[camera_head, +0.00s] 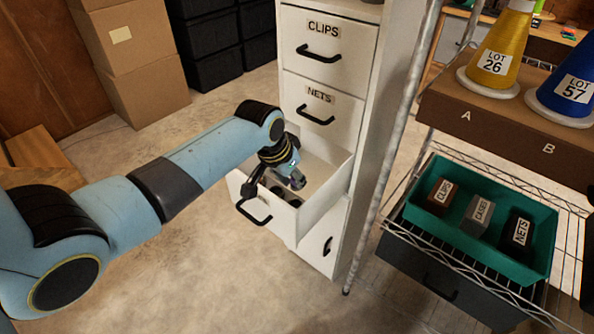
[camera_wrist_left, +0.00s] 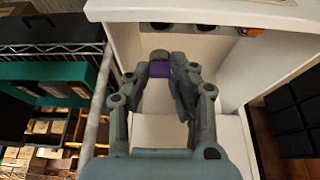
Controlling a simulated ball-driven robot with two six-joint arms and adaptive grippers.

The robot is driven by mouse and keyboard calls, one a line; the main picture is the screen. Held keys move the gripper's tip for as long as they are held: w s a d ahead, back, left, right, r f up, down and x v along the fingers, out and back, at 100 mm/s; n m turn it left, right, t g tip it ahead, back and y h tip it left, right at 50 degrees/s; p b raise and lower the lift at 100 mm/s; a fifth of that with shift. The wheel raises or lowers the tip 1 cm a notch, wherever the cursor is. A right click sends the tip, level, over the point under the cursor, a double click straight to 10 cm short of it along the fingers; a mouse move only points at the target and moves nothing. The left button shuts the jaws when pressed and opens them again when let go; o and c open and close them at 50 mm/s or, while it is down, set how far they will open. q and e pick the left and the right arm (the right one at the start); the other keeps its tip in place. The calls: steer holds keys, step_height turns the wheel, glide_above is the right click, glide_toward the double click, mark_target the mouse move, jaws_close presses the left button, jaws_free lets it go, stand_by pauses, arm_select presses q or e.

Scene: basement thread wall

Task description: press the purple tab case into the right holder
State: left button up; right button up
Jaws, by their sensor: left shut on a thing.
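My left gripper (camera_head: 296,181) reaches into the open white drawer (camera_head: 323,202) from above. In the left wrist view the gripper (camera_wrist_left: 160,72) is shut on the purple tab case (camera_wrist_left: 160,69), which shows between the fingertips. In the head view I cannot make the case out. Two dark round holders show near the drawer's front, the right one (camera_head: 294,202) and the left one (camera_head: 276,190) in the head view. In the left wrist view they are at the top, beyond the fingertips, partly cut by the drawer wall. The case is apart from them there. My right gripper is not in view.
Shut drawers labelled CLIPS (camera_head: 322,50) and NETS (camera_head: 317,112) are above the open one. A wire rack with a teal tray (camera_head: 420,216) and cones on a brown box (camera_head: 450,105) stands at the right. Cardboard boxes (camera_head: 135,60) and black crates are at the back. Floor is clear in front.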

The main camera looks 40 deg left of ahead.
arm_select(q)
steer(key=shift+f+b, duration=0.7)
steer(key=shift+f, duration=0.15)
step_height(320, 180, down, 3)
steer(key=b, duration=0.3)
steer(key=shift+f+b, duration=0.15)
steer(key=shift+b, duration=0.2)
steer(key=shift+f, duration=0.65)
steer(key=shift+f, duration=0.15)
steer(key=shift+s+f, duration=0.1)
steer(key=shift+f, duration=0.3)
